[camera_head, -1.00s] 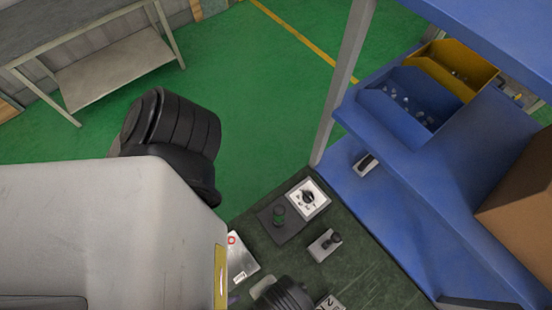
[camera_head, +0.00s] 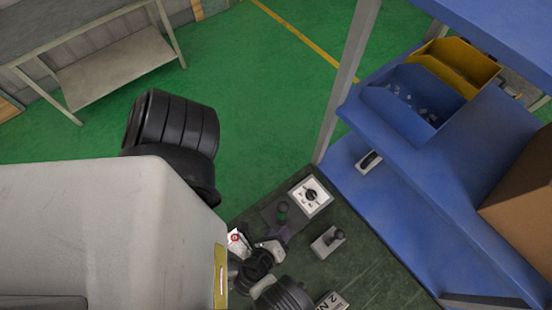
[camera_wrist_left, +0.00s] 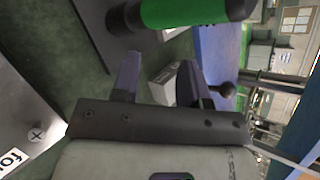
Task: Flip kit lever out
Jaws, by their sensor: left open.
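A small grey block with a dark ball-topped lever (camera_head: 328,241) stands on the dark green bench. In the left wrist view the block (camera_wrist_left: 160,82) shows partly behind my fingers, with its dark ball knob to the right of them. My left gripper (camera_head: 281,243) is open and empty, left of this block and just below the green knob (camera_head: 282,210) in the head view. In the left wrist view, my two fingers (camera_wrist_left: 160,62) stand apart, with the green knob (camera_wrist_left: 185,10) beyond them. Whether a finger touches anything cannot be told. My right gripper is not in view.
A white plate with a black dial (camera_head: 311,195) sits beside the green knob. A blue shelf (camera_head: 375,205) and its grey post (camera_head: 345,85) border the bench on the right. Blue (camera_head: 400,120) and yellow (camera_head: 480,75) bins stand on the upper shelf.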

